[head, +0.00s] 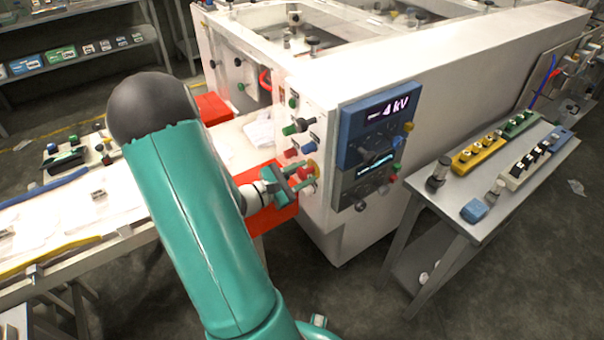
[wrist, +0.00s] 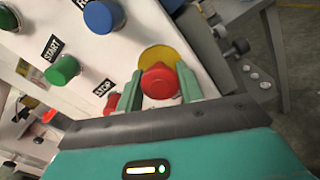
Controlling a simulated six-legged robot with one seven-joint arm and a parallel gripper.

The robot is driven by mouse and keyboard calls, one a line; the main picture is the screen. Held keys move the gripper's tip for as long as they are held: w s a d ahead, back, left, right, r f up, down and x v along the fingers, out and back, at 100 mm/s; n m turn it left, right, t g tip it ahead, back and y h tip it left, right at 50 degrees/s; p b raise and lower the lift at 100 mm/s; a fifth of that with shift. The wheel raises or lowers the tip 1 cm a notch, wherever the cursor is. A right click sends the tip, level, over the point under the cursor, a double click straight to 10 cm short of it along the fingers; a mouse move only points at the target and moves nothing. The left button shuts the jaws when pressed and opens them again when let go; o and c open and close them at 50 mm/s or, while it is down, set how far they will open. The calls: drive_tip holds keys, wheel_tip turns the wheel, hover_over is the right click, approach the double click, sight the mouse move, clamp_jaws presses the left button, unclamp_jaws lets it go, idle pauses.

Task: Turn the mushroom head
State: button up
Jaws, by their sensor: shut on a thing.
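The red mushroom head (wrist: 160,82) sits on a yellow round base (wrist: 158,55) on the white panel of the machine. In the head view the red head (head: 305,172) shows small at the panel's lower part, partly behind my fingers. My gripper (wrist: 158,90) has one teal finger on each side of the red head and is shut on it. In the head view my gripper (head: 297,178) reaches the panel from the left. The far side of the head is hidden.
Blue (wrist: 103,16) and green (wrist: 62,70) buttons sit close by, with START and STOP labels. A blue display box (head: 378,122) reading 4 kV juts out to the right. A side table (head: 500,205) with button boxes stands further right.

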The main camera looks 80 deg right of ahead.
drive_tip(key=shift+m, duration=0.6)
drive_tip(key=o, duration=0.9)
drive_tip(key=shift+d, duration=0.1)
drive_tip(key=shift+c, duration=0.2)
drive_tip(key=v, duration=1.4)
